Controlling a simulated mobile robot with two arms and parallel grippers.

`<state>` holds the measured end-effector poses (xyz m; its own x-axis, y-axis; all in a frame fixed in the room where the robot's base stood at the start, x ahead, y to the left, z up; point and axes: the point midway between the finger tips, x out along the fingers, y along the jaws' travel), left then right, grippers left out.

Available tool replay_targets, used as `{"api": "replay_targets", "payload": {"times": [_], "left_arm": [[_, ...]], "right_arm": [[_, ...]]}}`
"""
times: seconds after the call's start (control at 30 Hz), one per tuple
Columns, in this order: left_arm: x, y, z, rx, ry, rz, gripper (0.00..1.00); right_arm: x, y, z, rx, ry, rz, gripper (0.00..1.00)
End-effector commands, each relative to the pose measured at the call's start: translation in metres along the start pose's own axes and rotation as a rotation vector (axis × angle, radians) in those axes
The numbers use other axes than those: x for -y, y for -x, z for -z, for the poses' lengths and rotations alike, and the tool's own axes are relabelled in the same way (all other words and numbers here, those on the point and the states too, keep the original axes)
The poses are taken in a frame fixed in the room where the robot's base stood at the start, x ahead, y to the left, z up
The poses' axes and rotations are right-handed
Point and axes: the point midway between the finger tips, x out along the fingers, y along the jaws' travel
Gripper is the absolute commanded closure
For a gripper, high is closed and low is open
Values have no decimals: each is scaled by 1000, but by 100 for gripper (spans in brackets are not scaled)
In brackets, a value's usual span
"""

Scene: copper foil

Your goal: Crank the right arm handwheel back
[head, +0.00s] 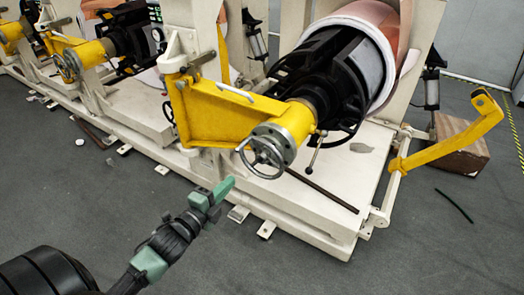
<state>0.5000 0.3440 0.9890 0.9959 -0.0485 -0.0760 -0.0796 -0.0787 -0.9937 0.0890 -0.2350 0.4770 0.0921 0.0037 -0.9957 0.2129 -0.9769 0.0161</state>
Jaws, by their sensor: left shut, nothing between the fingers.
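The handwheel (265,155) is a grey metal wheel with spokes on the front end of a yellow arm (217,112). The arm carries a black chuck (325,80) that goes into a large roll with a white rim. My left gripper (229,186) is green and dark, reaching up from the lower left. Its fingers are shut and empty. In the picture its tip lies just below and left of the wheel; I cannot tell the gap in depth, but no grip on the wheel shows. My right gripper is not in view.
A cream machine base (335,222) runs under the arm, with feet on the grey floor. A yellow bracket (445,150) sticks out at right, near a wooden block (460,158). A second yellow arm with a handwheel (68,66) is at upper left. Floor at lower right is mostly clear.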

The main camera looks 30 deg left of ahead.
Motion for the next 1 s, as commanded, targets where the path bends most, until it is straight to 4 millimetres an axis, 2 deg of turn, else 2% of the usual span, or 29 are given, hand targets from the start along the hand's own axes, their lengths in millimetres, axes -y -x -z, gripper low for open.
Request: {"api": "replay_targets", "payload": {"times": [0.03,0.1,0.2,0.47,1.0], "left_arm": [[20,1,5,-14,-33,29,100],[36,2,9,-26,-65,56,100],[45,1,12,-33,-85,74,100],[46,-20,13,-34,-87,79,100],[50,-90,15,-33,-85,77,100]], "right_arm": [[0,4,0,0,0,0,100],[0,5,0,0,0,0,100],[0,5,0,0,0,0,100],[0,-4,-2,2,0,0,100],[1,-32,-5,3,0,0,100]]}}
